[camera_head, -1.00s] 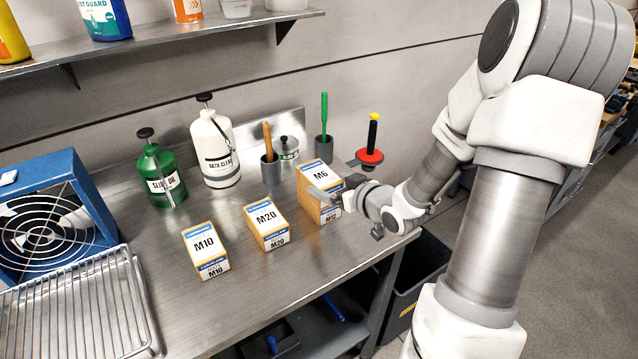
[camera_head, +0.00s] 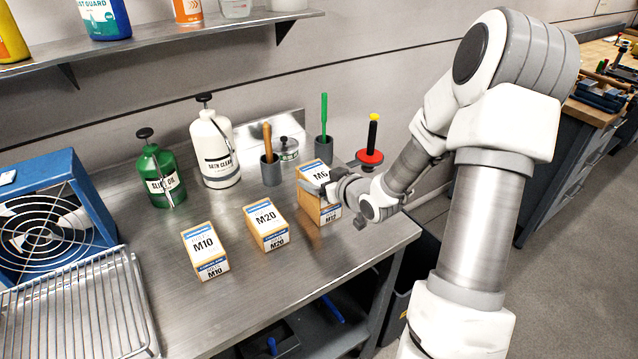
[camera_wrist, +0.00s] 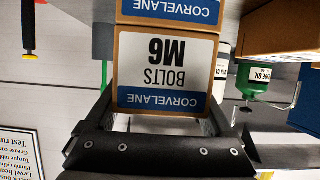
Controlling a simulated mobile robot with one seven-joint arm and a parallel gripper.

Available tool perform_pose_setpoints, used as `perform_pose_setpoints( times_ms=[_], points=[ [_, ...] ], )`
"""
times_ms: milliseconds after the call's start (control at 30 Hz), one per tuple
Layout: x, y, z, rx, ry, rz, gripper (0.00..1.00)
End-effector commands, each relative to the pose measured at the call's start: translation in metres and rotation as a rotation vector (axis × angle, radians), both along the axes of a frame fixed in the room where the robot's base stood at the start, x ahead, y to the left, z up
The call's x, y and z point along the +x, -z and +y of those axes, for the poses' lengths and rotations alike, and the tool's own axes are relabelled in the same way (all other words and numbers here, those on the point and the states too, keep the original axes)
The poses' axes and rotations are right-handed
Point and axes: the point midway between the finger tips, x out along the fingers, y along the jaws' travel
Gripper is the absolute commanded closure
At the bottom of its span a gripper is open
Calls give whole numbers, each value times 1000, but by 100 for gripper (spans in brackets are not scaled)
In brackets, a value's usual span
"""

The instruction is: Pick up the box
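The M6 bolts box (camera_head: 318,172), tan with a white and blue label, stands at the right end of the metal bench in the head view. In the wrist view the same box (camera_wrist: 165,70) appears upside down and fills the middle. My gripper (camera_wrist: 160,105) has one finger along each side of the box, spread about as wide as it. Whether the fingers touch it is unclear. In the head view my gripper (camera_head: 325,187) covers part of the box's upper label. A lower front label below appears to read M12; whether it is a separate box is hard to tell.
An M20 box (camera_head: 265,225) and an M10 box (camera_head: 205,250) stand to the left on the bench (camera_head: 300,275). Behind are a grey cup with a wooden handle (camera_head: 270,168), a cup with a green tool (camera_head: 323,148), and a white bottle (camera_head: 216,150).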

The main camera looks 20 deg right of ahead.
Motion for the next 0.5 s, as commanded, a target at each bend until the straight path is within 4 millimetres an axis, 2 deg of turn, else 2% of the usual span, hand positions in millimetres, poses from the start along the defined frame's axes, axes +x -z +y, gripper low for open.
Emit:
perform_pose_setpoints(
  times_ms=[33,367,500],
  points=[
    [0,0,0,0,0,0,41],
    [0,0,0,0,0,0,100],
    [0,-1,0,-1,-1,-3,100]
  ],
)
